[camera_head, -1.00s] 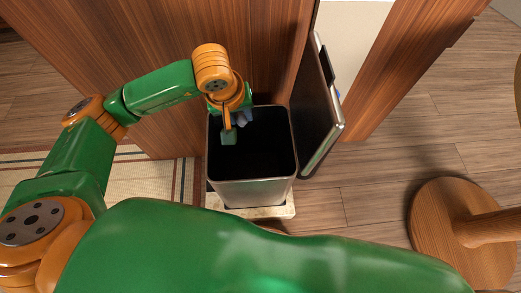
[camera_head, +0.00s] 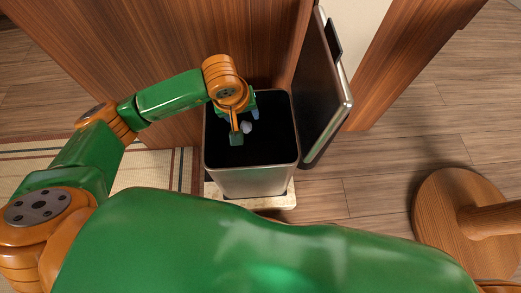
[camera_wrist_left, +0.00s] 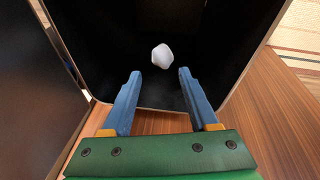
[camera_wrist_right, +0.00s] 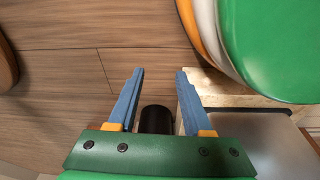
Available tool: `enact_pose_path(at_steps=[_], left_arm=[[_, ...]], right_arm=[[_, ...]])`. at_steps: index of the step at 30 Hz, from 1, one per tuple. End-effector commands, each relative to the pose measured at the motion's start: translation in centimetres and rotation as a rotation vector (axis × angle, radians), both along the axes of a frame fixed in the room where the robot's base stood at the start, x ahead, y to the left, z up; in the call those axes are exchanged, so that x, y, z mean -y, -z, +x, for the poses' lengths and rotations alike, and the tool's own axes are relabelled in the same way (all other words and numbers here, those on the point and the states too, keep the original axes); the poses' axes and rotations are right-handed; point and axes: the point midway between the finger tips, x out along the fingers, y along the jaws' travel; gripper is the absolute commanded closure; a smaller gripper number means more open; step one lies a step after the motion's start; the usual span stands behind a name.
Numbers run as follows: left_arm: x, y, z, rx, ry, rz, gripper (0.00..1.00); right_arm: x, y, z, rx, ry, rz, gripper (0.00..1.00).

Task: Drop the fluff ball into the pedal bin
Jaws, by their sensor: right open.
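The pedal bin (camera_head: 252,182) is a silver bin with a dark inside, and its lid (camera_head: 324,95) stands open on the right. The fluff ball (camera_wrist_left: 162,56) is small and pale grey-white; in the left wrist view it appears beyond my open fingertips, against the dark inside of the bin. It also shows in the head view (camera_head: 246,127) beside my gripper. My left gripper (camera_head: 246,122) is over the bin's opening with fingers apart, and the ball is clear of both fingers. My right gripper (camera_wrist_right: 158,92) is open and empty above the floor; it is not visible in the head view.
The bin stands on a pale slab (camera_head: 272,203) against a wooden cabinet panel (camera_head: 170,50). A striped mat (camera_head: 160,170) lies to the left. A round wooden base (camera_head: 440,225) stands at the right. Floor between is clear.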

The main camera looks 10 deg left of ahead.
Motion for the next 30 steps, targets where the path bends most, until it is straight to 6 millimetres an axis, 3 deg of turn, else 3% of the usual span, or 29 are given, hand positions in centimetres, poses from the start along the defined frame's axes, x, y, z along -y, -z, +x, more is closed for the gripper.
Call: enact_pose_path(at_steps=[10,18,21,30], left_arm=[[0.0,-0.5,-0.1,0.001,0.000,0.000,0.30],[-0.1,-5.8,-1.5,0.003,0.001,-0.001,0.30],[-0.2,-6.7,-1.9,0.001,0.001,0.000,0.30],[-0.2,-6.8,-2.0,0.000,0.000,0.000,0.30]], right_arm=[[0.0,-0.2,0.1,0.003,0.000,0.000,0.50],[1.1,-0.2,-1.3,-0.005,0.000,-0.016,0.50],[1.4,-0.1,-1.6,-0.005,0.000,-0.018,0.50],[1.4,0.0,-1.5,-0.002,0.000,-0.019,0.50]])
